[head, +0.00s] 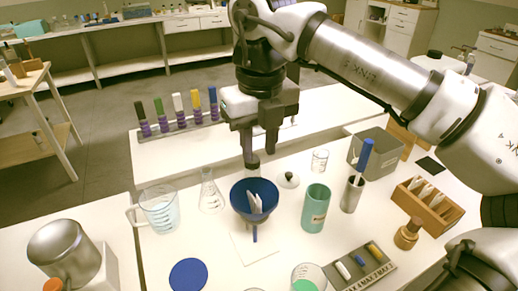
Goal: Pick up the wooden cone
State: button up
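A small tan wooden piece (407,234) with a rounded body and a narrower top stands on the white table at the right, in front of the wooden rack. It is the only thing in view resembling a wooden cone, but its exact shape is hard to tell. My gripper (262,157) points down near the middle of the table, above and behind the blue funnel. Its two fingers are apart, and I see nothing held between them. It is well to the left of the wooden piece, higher up and farther back.
The blue funnel (240,200) holds white strips. Around it stand a beaker (160,212), a flask (211,194), a green cup (315,210) and a metal cup (351,194). A wooden rack (437,213) and grey tray (350,280) flank the wooden piece. Coloured bottles (179,108) line the back.

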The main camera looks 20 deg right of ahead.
aim_at(409, 232)
jog(key=k, duration=1)
